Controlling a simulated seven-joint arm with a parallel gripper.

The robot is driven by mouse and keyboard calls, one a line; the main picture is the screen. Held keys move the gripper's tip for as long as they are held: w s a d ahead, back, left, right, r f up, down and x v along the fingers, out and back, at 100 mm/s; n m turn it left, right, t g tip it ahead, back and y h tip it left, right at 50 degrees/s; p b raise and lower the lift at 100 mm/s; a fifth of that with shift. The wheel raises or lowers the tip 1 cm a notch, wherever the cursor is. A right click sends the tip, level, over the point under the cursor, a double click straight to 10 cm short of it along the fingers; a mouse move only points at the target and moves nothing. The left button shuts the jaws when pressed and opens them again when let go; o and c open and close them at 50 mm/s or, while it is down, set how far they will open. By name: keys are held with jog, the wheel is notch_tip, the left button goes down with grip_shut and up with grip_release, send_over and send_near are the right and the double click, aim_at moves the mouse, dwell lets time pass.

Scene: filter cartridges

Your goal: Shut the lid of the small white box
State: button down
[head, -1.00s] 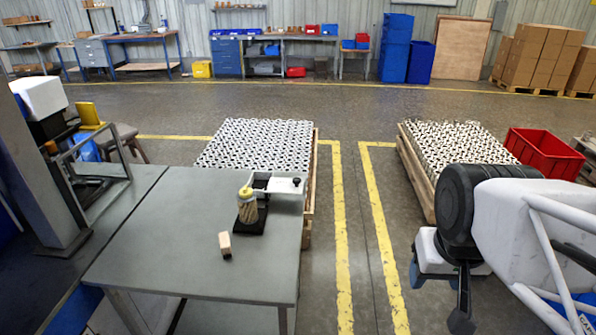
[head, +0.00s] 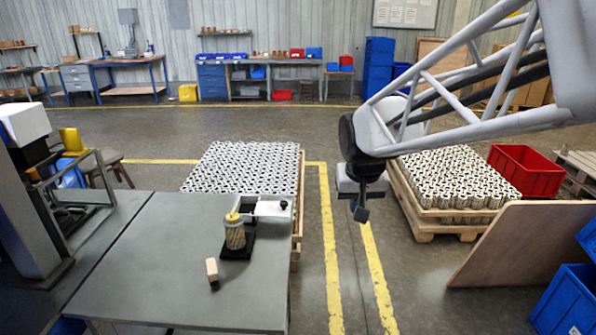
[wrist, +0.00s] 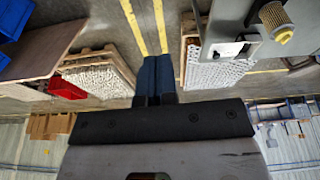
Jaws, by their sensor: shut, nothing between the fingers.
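The box also shows in the wrist view (wrist: 226,50), upside down, to the right of my fingers. My gripper (head: 361,212) hangs beyond the table's right edge, in the air over the aisle, well apart from the box. In the wrist view its two dark fingers (wrist: 155,66) are together, with nothing between them.
A yellow-capped filter cartridge (head: 235,234) stands on a black base close in front of the box. A small wooden block (head: 212,270) lies nearer on the table (head: 150,270). Pallets of cartridges (head: 245,172) stand behind the table and at right (head: 460,180).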

jog(key=w+a+f, duration=0.5)
jog(key=w+a, duration=0.3)
jog(key=w, duration=0.4)
jog(key=w+a+f+n, duration=0.1)
jog(key=w+a+f, duration=0.5)
jog(key=w+a, duration=0.3)
jog(key=w, duration=0.2)
jog(key=shift+w+a+f+t, duration=0.2)
jog(key=shift+w+f+t, duration=0.1)
jog(key=shift+w, duration=0.1)
send_over(284, 212)
jog(key=s, duration=0.2)
jog(key=shift+w+d+f, duration=0.1)
jog(key=shift+f, duration=2.4)
jog(key=shift+w+d+f, duration=0.1)
jog(key=shift+f, duration=2.4)
